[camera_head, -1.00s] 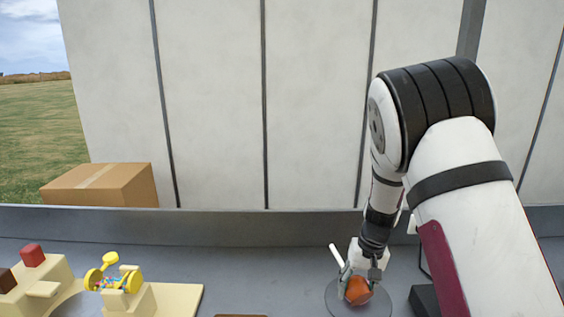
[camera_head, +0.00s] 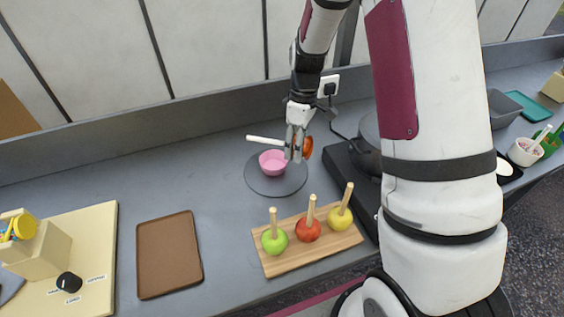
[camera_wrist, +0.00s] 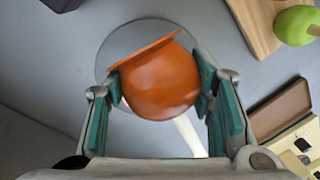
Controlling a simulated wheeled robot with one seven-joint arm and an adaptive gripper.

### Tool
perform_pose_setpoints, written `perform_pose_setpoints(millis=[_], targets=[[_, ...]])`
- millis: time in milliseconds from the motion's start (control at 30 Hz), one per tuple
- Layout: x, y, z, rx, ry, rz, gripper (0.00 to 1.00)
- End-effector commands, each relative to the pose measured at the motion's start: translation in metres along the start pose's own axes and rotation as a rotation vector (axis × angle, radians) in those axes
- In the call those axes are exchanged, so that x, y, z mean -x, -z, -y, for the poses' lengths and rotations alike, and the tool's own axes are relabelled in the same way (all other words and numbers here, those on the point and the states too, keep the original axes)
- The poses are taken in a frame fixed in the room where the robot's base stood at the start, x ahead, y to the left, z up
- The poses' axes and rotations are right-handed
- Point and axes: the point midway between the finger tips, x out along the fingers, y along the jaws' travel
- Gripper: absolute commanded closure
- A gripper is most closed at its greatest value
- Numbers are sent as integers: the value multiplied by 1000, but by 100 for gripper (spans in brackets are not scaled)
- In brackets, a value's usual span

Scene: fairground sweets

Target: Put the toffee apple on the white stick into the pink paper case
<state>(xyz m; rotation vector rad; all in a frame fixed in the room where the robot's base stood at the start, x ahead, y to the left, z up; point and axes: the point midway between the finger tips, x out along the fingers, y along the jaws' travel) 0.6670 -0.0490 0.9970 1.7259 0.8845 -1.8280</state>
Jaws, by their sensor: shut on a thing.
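My gripper (camera_head: 296,152) is shut on the toffee apple, a glossy orange-brown ball with a flat flared edge. The apple (camera_head: 307,147) shows at the right of the fingers in the head view, with its white stick (camera_head: 264,140) lying nearly level to the left. In the wrist view the apple (camera_wrist: 160,82) sits between the teal finger pads. The pink paper case (camera_head: 273,167) stands on a dark round mat (camera_head: 263,188), just left of and below my fingers in the picture. The apple appears above the mat, outside the case.
A wooden board (camera_head: 285,263) with green, red and yellow apples on wooden sticks lies in front. A brown tray (camera_head: 168,255) is left of it. A dark pot (camera_head: 369,148) on a black hob stands right. Counter left of the mat is clear.

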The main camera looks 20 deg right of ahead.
Motion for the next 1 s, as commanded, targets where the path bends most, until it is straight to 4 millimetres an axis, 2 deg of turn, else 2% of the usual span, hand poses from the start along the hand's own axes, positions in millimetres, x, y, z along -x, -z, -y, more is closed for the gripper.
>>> perform_pose_setpoints(millis=[200, 433, 633, 767, 1000], targets=[[-38, -2, -3, 10, 5, 5, 87], [-58, -1, -7, 8, 2, 3, 87], [-86, -2, -10, 7, 3, 4, 87], [-93, -1, -12, 7, 1, 2, 87], [-93, -1, -12, 7, 1, 2, 87]])
